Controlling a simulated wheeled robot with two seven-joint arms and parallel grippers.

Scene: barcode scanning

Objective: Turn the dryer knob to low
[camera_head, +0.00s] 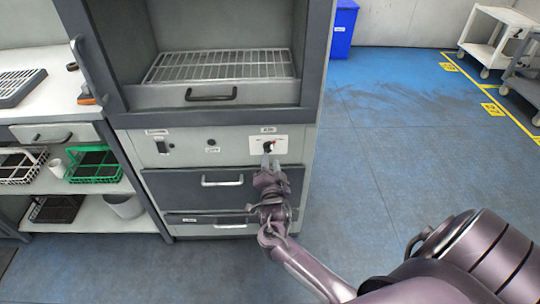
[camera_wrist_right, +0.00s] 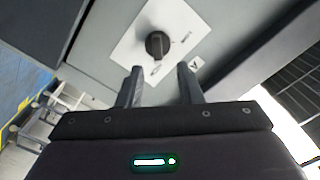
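The dryer (camera_head: 215,150) stands in the middle of the head view, a grey cabinet with an open chamber and wire shelf on top. Its black knob (camera_head: 268,147) sits on a white plate at the right of the control panel. In the right wrist view the knob (camera_wrist_right: 157,44) is round, on a tilted white plate (camera_wrist_right: 165,22) with small labels I cannot read. My right gripper (camera_head: 267,163) is just below the knob in the head view. In the wrist view its two fingers (camera_wrist_right: 160,82) are apart with nothing between them, pointing toward the knob but short of it. My left gripper is not in view.
Drawers with handles (camera_head: 222,181) lie below the panel, close to my right arm.

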